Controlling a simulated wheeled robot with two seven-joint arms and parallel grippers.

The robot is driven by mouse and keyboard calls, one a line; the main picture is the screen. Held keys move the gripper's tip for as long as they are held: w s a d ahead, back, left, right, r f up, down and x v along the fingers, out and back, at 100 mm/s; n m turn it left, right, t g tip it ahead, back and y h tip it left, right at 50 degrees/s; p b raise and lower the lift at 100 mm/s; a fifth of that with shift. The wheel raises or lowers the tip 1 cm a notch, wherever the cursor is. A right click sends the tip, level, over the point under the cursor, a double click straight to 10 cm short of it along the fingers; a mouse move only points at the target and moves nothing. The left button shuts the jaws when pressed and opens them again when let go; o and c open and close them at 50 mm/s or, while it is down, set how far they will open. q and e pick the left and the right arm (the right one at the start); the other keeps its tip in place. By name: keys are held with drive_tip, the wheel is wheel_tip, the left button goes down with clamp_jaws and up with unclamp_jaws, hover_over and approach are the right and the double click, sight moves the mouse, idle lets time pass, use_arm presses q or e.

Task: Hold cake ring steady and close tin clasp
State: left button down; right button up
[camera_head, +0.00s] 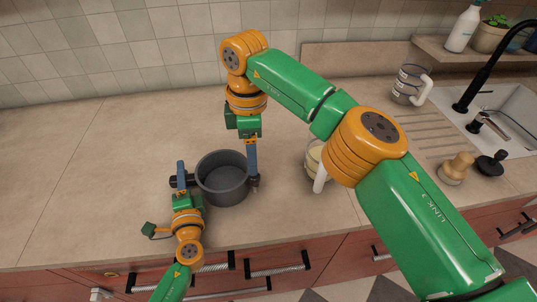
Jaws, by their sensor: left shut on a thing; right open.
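The dark grey round cake ring (222,188) stands on the counter in front of the arms. My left gripper (181,178) is at its left side, shut on a dark block-like part that joins the ring's wall. My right gripper (252,170) points down at the ring's right side and is open. A small dark part, probably the clasp (254,183), shows at the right gripper's fingertips. Whether the fingers touch it, and whether the clasp is open or closed, I cannot tell.
A pale-filled cup with a white handle (319,178) stands right of the ring, partly behind my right arm. A measuring jug (408,84), wooden stamp (456,168), dark knob-like object (490,164) and sink (505,115) are further right. The left counter (80,170) is clear.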

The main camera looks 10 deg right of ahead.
use_arm(q)
drive_tip(key=c, duration=0.5)
unclamp_jaws()
drive_tip(key=s, duration=0.4)
drive_tip(key=s+d, duration=0.1)
drive_tip(key=s, duration=0.3)
drive_tip(key=s+d, duration=0.1)
drive_tip(key=s, duration=0.3)
drive_tip(key=shift+o, duration=0.5)
drive_tip(key=shift+w, duration=0.1)
drive_tip(key=o, duration=0.4)
drive_tip(key=shift+f, duration=0.15)
